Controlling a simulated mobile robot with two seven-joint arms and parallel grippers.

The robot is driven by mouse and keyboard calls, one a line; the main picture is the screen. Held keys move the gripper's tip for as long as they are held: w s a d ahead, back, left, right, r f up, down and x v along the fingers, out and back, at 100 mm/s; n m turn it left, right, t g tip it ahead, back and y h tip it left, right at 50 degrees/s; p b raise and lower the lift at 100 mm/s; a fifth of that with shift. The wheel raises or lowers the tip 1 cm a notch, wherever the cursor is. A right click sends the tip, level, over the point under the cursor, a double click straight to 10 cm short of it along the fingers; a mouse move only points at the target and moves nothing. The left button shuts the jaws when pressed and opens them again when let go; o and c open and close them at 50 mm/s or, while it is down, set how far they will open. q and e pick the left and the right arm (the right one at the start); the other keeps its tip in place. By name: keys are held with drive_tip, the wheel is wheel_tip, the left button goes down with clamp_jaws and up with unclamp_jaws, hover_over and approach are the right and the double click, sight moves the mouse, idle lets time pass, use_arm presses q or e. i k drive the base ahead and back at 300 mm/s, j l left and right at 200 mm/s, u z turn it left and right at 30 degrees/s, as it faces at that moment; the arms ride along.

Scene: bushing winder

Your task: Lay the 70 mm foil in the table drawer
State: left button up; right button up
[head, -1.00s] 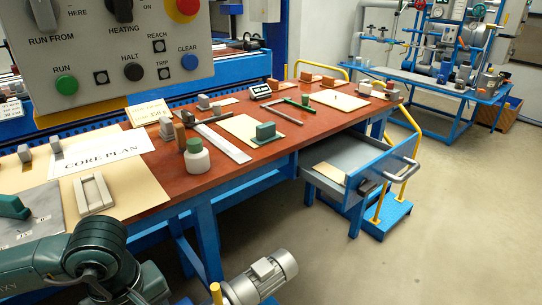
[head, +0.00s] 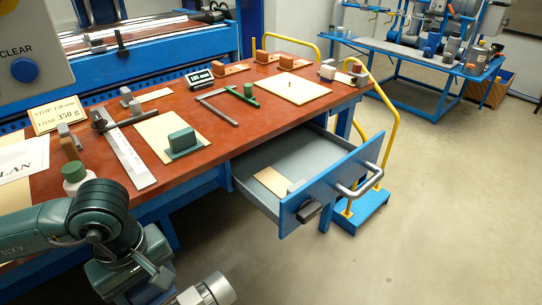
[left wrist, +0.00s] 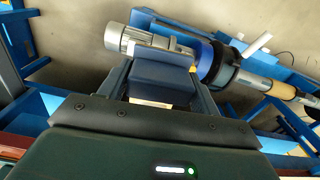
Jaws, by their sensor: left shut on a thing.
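The table drawer (head: 318,149) is pulled open beneath the right part of the red-brown table. In the left wrist view my left gripper (left wrist: 160,74) is shut on a blue-grey block (left wrist: 158,84). A thin pale strip (left wrist: 152,103) shows beneath that block. I cannot tell whether either is part of the 70 mm foil; no width label is readable. In the head view the left gripper is out of sight. My right gripper is in neither view.
Cream sheets, a steel rule (head: 130,158), a green block (head: 182,142) and a green-capped bottle (head: 76,178) crowd the table (head: 215,137). A yellow rail (head: 401,133) and blue step (head: 365,212) stand beside the drawer.

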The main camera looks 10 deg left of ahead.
sight(321, 161)
drive_tip(key=i+l, duration=0.5)
drive_tip(key=i+l+z, duration=0.15)
drive_tip(key=i+l, duration=0.35)
drive_tip(key=i, duration=0.1)
